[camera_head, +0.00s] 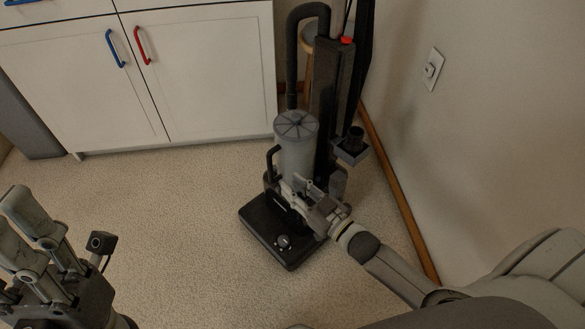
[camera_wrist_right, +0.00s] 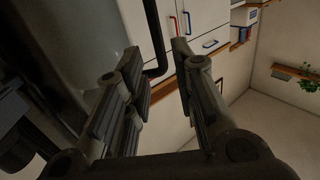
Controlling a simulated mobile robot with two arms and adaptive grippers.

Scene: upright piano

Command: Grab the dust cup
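The dust cup (camera_head: 297,150) is a translucent grey cylinder with a round ribbed lid, upright on the black upright vacuum cleaner. Its black side handle (camera_head: 270,163) faces left. My right gripper (camera_head: 302,187) is low in front of the cup, close to it; contact cannot be told. In the right wrist view the right gripper (camera_wrist_right: 157,88) is open, with a gap between its fingers. My left gripper (camera_head: 65,238) is open and empty at the lower left, far from the cup.
The vacuum's black base (camera_head: 275,238) rests on the speckled floor. Its hose (camera_head: 292,60) and body rise behind the cup. White cabinets (camera_head: 150,75) stand behind, and a wall (camera_head: 470,130) closes the right side. The floor (camera_head: 180,200) left of the vacuum is clear.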

